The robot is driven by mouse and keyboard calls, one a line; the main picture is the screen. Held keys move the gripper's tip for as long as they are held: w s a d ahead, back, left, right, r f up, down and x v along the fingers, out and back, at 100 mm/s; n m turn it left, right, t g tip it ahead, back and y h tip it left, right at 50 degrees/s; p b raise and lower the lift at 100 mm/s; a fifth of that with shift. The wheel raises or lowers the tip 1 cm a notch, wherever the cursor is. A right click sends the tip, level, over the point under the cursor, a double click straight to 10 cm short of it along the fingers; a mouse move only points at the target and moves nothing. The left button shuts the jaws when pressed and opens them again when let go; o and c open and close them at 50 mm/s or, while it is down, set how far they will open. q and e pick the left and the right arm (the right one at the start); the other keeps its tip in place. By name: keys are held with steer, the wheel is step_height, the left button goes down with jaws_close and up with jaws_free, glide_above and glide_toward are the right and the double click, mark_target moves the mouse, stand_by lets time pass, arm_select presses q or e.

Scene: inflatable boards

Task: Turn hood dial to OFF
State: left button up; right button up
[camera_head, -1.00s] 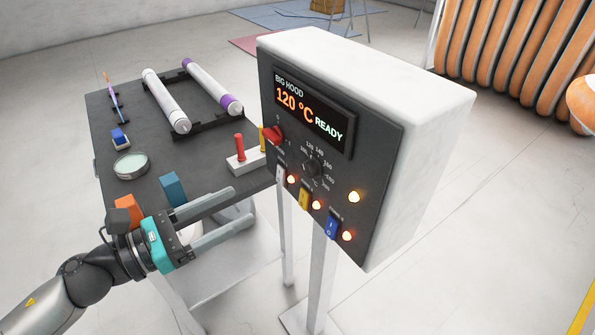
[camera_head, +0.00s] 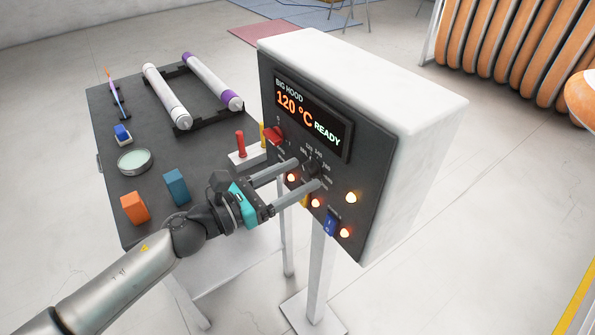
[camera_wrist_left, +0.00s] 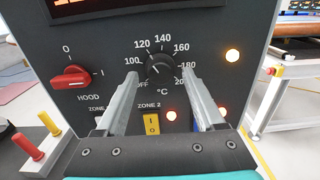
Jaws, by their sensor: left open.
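The black temperature dial (camera_head: 311,164) is on the front panel of the white control box. In the left wrist view the dial (camera_wrist_left: 160,67) sits amid the marks OFF and 100 to 200, its pointer toward the upper left near 120. The red HOOD switch (camera_wrist_left: 72,77), left of it, lies level between 0 and I marks, toward I; it also shows in the head view (camera_head: 274,134). My left gripper (camera_head: 308,174) is open in front of the dial, one finger on either side of it in the wrist view (camera_wrist_left: 159,74). I cannot tell whether the fingers touch the panel.
The display (camera_head: 310,114) reads BIG HOOD, 120 °C, READY. Lit lamps and a blue switch (camera_head: 331,223) sit low on the panel. A dark table (camera_head: 150,200) with rollers, blocks and a red-handled tool (camera_head: 240,144) stands at left. Orange inflated boards (camera_head: 515,55) stand at back right.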

arm_select(q)
steer(key=shift+w+d, duration=0.2)
steer(key=shift+d, duration=0.05)
steer(key=shift+c, duration=0.3)
jaws_close()
